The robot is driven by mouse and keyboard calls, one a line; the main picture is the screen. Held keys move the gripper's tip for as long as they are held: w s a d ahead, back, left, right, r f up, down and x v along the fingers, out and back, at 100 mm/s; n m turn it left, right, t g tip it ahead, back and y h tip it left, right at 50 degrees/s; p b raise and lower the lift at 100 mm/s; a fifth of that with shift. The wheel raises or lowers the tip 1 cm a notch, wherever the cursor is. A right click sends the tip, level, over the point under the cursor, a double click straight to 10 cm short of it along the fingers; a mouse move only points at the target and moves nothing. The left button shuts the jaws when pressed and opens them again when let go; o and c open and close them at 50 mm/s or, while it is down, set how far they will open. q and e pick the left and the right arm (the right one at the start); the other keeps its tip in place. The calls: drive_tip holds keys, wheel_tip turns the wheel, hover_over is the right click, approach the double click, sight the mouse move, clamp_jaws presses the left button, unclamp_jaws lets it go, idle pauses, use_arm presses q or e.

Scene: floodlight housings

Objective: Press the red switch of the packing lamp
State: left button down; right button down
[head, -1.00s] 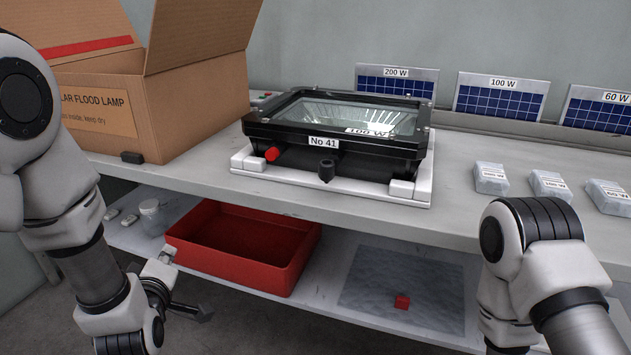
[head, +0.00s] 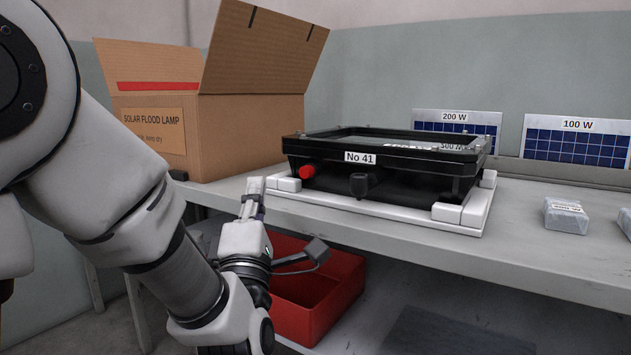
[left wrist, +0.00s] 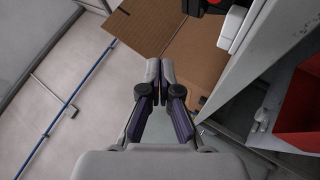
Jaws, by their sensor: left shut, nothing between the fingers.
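The black floodlight housing (head: 420,160), labelled No 41, lies on a white frame (head: 390,209) on the bench. A round red switch (head: 306,171) sticks out at the left of its front side, with a black knob to the right of it. My left gripper (head: 252,190) is shut and empty, pointing up in front of the bench edge, left of and a little lower than the red switch and apart from it. Its closed fingers (left wrist: 160,72) show in the left wrist view, with a red piece at that view's top edge. My right gripper is out of view.
An open cardboard box (head: 245,130) stands at the back left of the bench (head: 520,255). A red bin (head: 325,305) sits on the lower shelf. Solar panels (head: 462,123) lean at the back and wrapped packs (head: 567,216) lie at the right.

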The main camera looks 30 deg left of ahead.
sight(307, 172)
use_arm(q)
drive_tip(key=shift+w, duration=0.1)
drive_tip(key=w, duration=0.7)
drive_tip(key=shift+w+d, duration=0.2)
drive_tip(key=shift+d, duration=0.1)
drive_tip(key=shift+w, duration=0.6)
idle(0.6)
drive_tip(key=shift+w+d+b, duration=0.1)
drive_tip(key=shift+w+b, duration=0.1)
drive_tip(key=shift+b, duration=0.1)
drive_tip(key=shift+w, duration=0.1)
drive_tip(key=shift+w, duration=0.15)
drive_tip(key=shift+w+r, duration=0.15)
drive_tip(key=shift+r, duration=0.35)
idle(1.1)
